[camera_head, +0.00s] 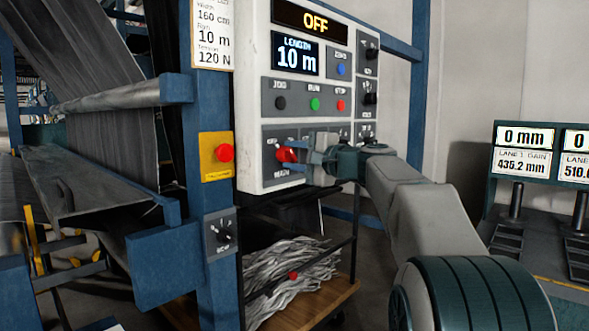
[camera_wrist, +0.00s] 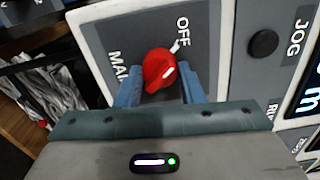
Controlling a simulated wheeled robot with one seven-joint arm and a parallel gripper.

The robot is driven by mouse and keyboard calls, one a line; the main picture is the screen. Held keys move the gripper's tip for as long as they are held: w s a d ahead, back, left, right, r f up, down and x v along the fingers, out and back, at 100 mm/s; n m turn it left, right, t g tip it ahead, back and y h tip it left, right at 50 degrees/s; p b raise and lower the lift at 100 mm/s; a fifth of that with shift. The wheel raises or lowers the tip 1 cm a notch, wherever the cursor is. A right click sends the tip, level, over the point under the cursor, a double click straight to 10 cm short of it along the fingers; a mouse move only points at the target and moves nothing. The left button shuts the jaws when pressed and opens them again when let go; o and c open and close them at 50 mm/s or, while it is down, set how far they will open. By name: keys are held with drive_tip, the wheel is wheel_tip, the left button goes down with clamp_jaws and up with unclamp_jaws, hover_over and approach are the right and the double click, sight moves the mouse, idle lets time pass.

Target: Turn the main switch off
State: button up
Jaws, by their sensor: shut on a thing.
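The main switch (camera_head: 286,155) is a red rotary knob low on the left of the control panel, above the label MAIN. It also shows in the wrist view (camera_wrist: 158,68), where its white mark points toward the word OFF. My gripper (camera_head: 305,157) reaches in from the right and is shut on the knob. In the wrist view its blue fingers (camera_wrist: 160,84) stand on both sides of the knob. The panel's upper display (camera_head: 303,21) reads OFF in yellow. Part of the switch's other label is hidden in the head view.
The control panel (camera_head: 252,95) also carries JOG, RUN and STOP buttons (camera_head: 315,104) and a length display (camera_head: 296,55) reading 10 m. A red button on a yellow plate (camera_head: 217,172) sits on the blue post to the left. A cart of grey strips (camera_head: 290,268) stands below.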

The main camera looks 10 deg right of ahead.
drive_tip(key=shift+f+n+b, duration=0.1)
drive_tip(key=shift+n+b, duration=0.35)
drive_tip(key=shift+n, duration=0.15)
drive_tip(key=o, duration=1)
drive_tip(key=v, duration=1.3)
drive_tip(key=shift+s+d, duration=0.3)
